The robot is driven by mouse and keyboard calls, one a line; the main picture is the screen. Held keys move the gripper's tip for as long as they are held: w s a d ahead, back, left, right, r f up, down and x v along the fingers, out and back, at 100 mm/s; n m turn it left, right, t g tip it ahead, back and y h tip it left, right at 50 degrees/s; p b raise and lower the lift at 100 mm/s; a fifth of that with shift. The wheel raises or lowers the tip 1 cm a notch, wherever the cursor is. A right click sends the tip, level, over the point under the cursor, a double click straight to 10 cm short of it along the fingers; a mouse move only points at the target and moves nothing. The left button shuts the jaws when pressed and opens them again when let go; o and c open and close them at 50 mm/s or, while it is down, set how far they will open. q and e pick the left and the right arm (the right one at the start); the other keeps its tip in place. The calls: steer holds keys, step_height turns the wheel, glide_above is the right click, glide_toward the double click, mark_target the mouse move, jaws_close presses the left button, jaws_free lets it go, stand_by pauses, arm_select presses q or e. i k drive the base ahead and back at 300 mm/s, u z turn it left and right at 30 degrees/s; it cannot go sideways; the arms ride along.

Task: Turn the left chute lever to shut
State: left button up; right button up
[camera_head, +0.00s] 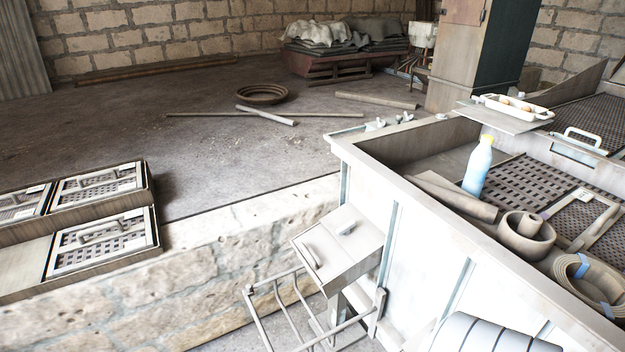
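A pale chute-like box (340,262) juts from the side of the large white bin in the middle of the view. Two small handles sit on its sloping top. The left handle (311,256) is longer and lies along the box's left edge. The right handle (347,228) is shorter and lies near the back edge. I cannot tell for sure that either is the left chute lever, or whether it is open or shut. Neither of my grippers is in view. A smooth white rounded part at the bottom right looks like one of my arm links.
A metal rail frame (287,312) stands below the box. The large bin (362,165) holds a bottle (479,166), a round pot (525,236) and a coiled belt (588,279). Grated trays (102,240) lie on the stone ledge at left. The floor behind has loose poles (220,114).

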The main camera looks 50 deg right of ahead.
mark_target(346, 228)
steer(key=i, duration=0.9)
steer(key=z, duration=2.8)
